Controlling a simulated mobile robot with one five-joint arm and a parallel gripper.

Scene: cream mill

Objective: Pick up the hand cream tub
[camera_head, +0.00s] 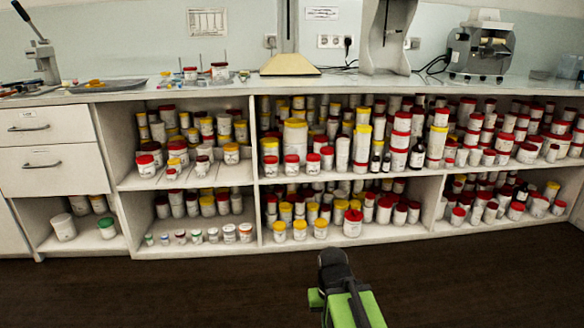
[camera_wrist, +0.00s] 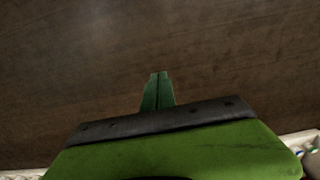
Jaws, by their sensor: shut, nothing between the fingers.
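Many white tubs with red or yellow lids stand on the shelves in the head view. Their labels are too small to read, so I cannot tell which one is the hand cream tub. One larger red-lidded tub (camera_head: 352,223) stands at the front of the lower middle shelf. My gripper (camera_wrist: 158,76) is shut and empty in the wrist view, with its green fingers together over dark brown floor. In the head view my green and black arm is low in front of the shelves, well apart from the tubs.
The white shelf unit (camera_head: 190,186) is crowded, with tubs close together. A counter on top bears a metal tray (camera_head: 109,87), a beige-based stand (camera_head: 290,66) and a grey machine (camera_head: 481,48). Drawers (camera_head: 50,155) are at the left. The dark floor (camera_head: 150,292) in front is clear.

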